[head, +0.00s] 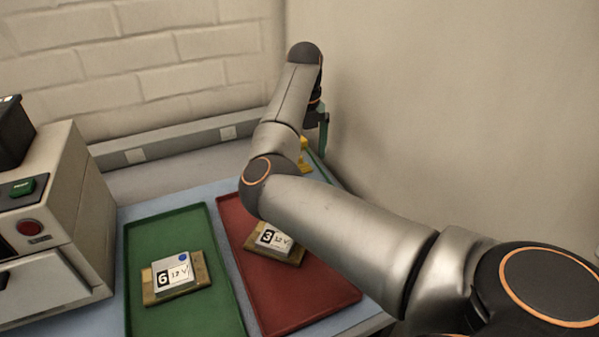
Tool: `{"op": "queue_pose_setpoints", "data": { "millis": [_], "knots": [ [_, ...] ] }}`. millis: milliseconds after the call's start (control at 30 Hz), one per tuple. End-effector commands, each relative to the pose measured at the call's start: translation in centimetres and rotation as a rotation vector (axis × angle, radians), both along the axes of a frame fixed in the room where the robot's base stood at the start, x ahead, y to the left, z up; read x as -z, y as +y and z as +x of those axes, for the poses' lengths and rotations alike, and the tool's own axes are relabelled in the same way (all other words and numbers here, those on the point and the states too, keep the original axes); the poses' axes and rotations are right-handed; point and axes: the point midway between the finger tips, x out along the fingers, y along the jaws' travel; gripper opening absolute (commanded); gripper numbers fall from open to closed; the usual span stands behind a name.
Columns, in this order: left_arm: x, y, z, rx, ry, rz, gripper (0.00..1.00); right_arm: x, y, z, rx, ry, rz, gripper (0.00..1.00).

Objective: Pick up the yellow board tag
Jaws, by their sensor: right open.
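A small yellow thing (304,158), which may be the yellow board tag, shows at the back right of the table. My right forearm hides part of it, so its full shape cannot be told. My right arm reaches in from the lower right and bends back toward the wall corner. My right gripper (323,132) hangs at the arm's far end, just to the right of and above the yellow thing in the picture. It is open, seen side-on and small. I see nothing held in it. My left gripper is not in view.
A green tray (133,305) holds a board marked 6 (172,277). A red tray (310,318) holds a board marked 3 (272,242), partly behind my arm. A beige machine (70,200) with green and red buttons stands at left. Walls close off the back and right.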

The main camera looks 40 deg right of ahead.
Motion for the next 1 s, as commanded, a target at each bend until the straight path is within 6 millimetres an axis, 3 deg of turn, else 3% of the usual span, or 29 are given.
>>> {"op": "queue_pose_setpoints", "data": {
  "millis": [33, 200, 467, 1000],
  "knots": [
    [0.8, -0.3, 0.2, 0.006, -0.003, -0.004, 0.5, 1.4, 0.1, 0.2, -0.001, 0.003, 0.0, 1.0],
    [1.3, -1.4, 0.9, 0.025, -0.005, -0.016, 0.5, 3.5, 0.2, 0.3, 0.0, 0.002, 0.001, 1.0],
    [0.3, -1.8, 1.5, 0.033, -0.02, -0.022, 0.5, 3.4, 0.1, 0.3, 0.001, 0.001, 0.0, 1.0],
    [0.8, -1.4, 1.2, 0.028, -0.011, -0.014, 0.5, 3.4, 0.1, 0.3, 0.0, 0.001, 0.0, 0.39]
  ]
}}
